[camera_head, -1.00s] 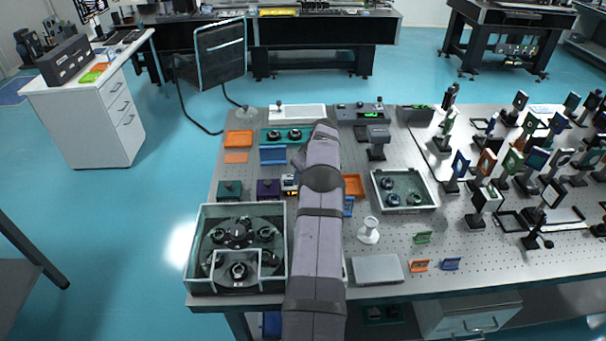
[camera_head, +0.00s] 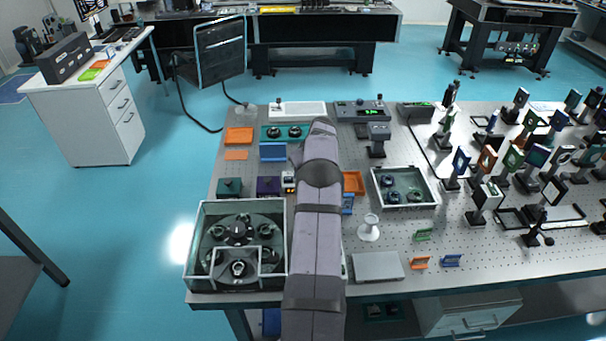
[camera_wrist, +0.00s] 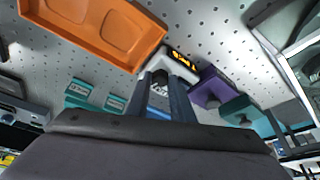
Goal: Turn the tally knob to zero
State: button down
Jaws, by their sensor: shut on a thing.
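The tally counter (camera_wrist: 181,60) is a small pale box with a lit amber display on a dark strip. Its digits are upside down and too small to read surely. Its dark knob (camera_wrist: 160,77) sits at the near side, between my fingertips. My gripper (camera_wrist: 162,82) is shut on the knob in the wrist view, with a finger on each side. In the head view the tally counter (camera_head: 289,181) stands just left of my arm, which hides the knob and most of my gripper.
An orange tray (camera_wrist: 92,28) lies close by my fingers in the wrist view. A purple block (camera_wrist: 211,88) and a teal block (camera_wrist: 240,112) stand beside the counter. In the head view a glass-walled box (camera_head: 194,245) stands front left and a parts tray (camera_head: 433,192) right of my arm.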

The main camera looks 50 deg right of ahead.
jog(key=m+b, duration=0.1)
jog(key=m, duration=0.1)
jog(key=m+h, duration=0.1)
jog(key=m, duration=0.1)
jog(key=m+g+h+b, duration=0.1)
jog(key=m, duration=0.1)
jog(key=shift+w+a+m+b, duration=0.2)
jog(key=shift+a+m+b, duration=0.05)
jog(key=shift+m+b, duration=0.1)
jog(key=m+g, duration=0.1)
jog(key=m, duration=0.1)
jog(key=m+g+h+b, duration=0.1)
jog(key=m, duration=0.2)
jog(key=shift+w+m+b, duration=0.15)
jog(key=shift+m+b, duration=0.15)
jog(key=shift+m, duration=0.05)
jog(key=c, duration=1.8)
grip_release()
jog(key=shift+c, duration=0.2)
jog(key=shift+a+r, duration=0.1)
jog(key=shift+r, duration=0.1)
jog(key=b+v, duration=0.2)
jog(key=v, duration=0.5)
jog(key=shift+b, duration=0.3)
jog(key=shift+a, duration=0.1)
